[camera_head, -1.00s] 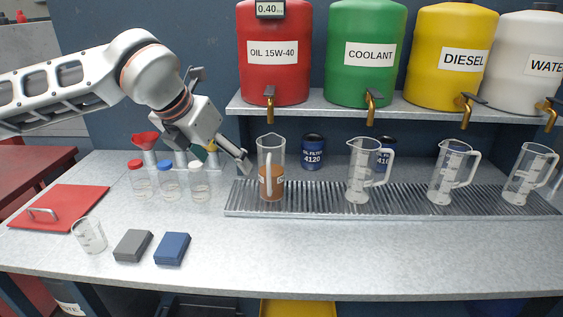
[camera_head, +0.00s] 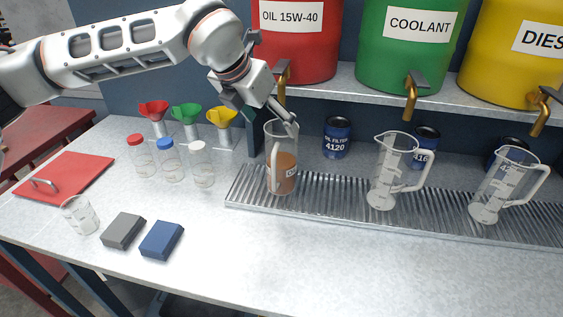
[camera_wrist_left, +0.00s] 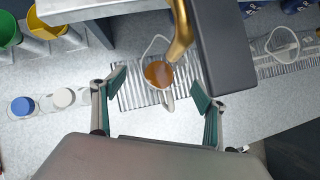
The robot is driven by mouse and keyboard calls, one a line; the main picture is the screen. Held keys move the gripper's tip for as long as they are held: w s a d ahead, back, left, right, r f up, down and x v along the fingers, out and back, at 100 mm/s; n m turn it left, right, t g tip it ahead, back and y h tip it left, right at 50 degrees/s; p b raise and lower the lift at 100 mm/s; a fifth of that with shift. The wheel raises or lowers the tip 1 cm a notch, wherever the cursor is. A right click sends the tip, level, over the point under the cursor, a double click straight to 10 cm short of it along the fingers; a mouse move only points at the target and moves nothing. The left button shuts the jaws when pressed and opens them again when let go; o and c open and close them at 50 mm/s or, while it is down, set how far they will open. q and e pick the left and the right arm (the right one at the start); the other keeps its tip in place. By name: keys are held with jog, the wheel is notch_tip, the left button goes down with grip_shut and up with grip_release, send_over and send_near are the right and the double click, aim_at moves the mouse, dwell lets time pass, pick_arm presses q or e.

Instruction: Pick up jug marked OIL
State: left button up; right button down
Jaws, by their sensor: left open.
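The jug with brown oil (camera_head: 284,174) stands upright on the ribbed drip tray (camera_head: 240,190), below the spout of the red OIL 15W-40 tank (camera_head: 300,50). A label on its side is partly hidden and too small to read. My left gripper (camera_head: 289,118) is at the jug's top, just under the spout. In the left wrist view my left gripper (camera_wrist_left: 160,92) is open, its two green-padded fingers apart. The jug (camera_wrist_left: 159,74) shows between and beyond the fingers, with its handle toward me. I cannot tell whether a finger touches it. My right gripper is not in view.
The brass spout (camera_wrist_left: 181,32) and its dark lever (camera_wrist_left: 222,45) hang close over the jug. Two empty jugs (camera_head: 392,175) stand to the right on the tray. Capped bottles (camera_head: 171,163) and funnels (camera_head: 187,115) are at the left. The front counter is mostly clear.

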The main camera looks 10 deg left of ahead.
aim_at(278, 132)
pick_arm(q)
jog(key=x, duration=0.4)
jog(key=shift+d+f, duration=0.3)
jog(key=shift+f, duration=0.2)
jog(key=shift+r, duration=0.1)
grip_shut()
